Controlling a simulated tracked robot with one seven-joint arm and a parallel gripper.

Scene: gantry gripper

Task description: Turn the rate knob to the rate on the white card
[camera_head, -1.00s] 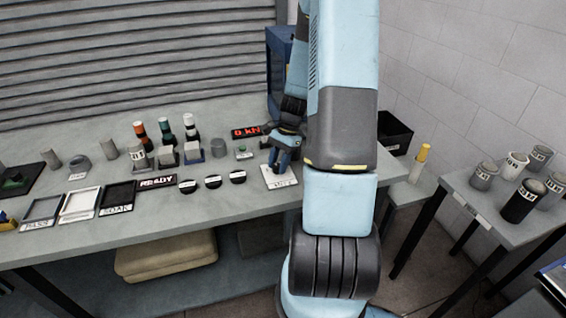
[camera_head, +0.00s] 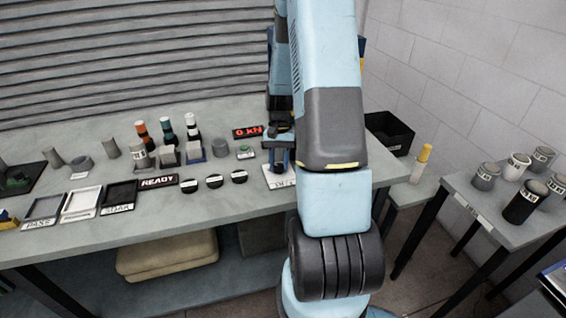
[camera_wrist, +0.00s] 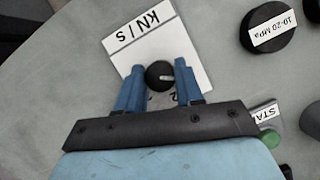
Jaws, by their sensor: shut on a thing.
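The rate knob (camera_wrist: 159,75) is a small dark round knob with a pale pointer mark, which points right in the wrist view. It sits on a white plate (camera_wrist: 140,38) marked KN/S, with part of a figure showing near the fingers. My gripper (camera_wrist: 160,82) has its blue fingers shut on the knob, one on each side. In the head view my gripper (camera_head: 279,165) points down over the white plate (camera_head: 272,182), and the knob is hidden. I cannot make out a separate white card with a rate on it.
A green button (camera_head: 244,150) and a red 0 kN display (camera_head: 247,132) are close to my gripper's left. A black bin (camera_head: 390,134) is at the right.

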